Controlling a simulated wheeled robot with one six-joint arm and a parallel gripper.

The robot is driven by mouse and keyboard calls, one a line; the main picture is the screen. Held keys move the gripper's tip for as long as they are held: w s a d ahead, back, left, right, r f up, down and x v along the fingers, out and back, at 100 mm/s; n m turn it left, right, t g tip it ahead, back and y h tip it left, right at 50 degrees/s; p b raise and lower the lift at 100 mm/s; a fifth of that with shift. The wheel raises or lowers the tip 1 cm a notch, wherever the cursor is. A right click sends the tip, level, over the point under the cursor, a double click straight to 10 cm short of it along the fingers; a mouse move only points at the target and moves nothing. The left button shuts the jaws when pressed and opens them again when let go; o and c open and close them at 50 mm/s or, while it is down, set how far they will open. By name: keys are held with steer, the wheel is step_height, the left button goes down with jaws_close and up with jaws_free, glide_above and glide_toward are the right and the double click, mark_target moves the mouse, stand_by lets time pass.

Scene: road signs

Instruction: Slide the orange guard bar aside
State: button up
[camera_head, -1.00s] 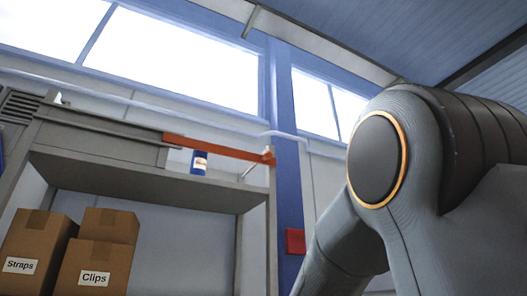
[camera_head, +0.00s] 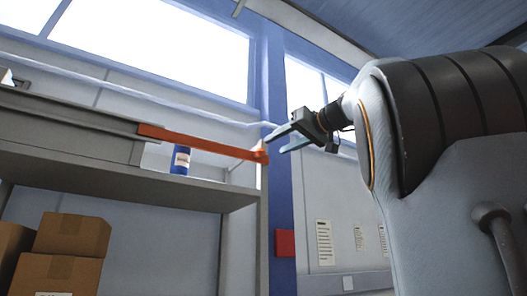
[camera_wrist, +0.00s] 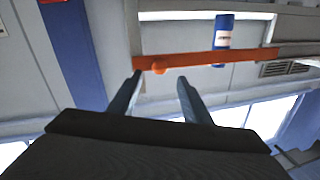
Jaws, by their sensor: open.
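The orange guard bar (camera_head: 200,143) runs level along the front of the upper shelf, with a small knob at its right end. It also shows in the wrist view (camera_wrist: 210,59), with its round orange knob (camera_wrist: 159,69) between the lines of my fingers. My gripper (camera_head: 282,140) is open and empty, just right of the bar's knobbed end. I cannot tell whether a finger touches the bar. A blue can (camera_head: 181,160) with a white label stands behind the bar.
The grey shelf (camera_head: 130,180) carries the bar, with a grey panel (camera_head: 70,125) at its left. Cardboard boxes (camera_head: 72,235) sit below. A blue post (camera_head: 279,190) with a red box (camera_head: 285,243) stands right of the shelf.

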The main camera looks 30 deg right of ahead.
mark_target(264, 151)
steer(key=p+x, duration=0.2)
steer(key=x, duration=0.4)
steer(key=shift+a+p, duration=0.1)
steer(key=shift+p, duration=0.3)
steer(key=shift+w+a+f, duration=0.1)
steer(key=shift+w, duration=0.5)
jaws_close()
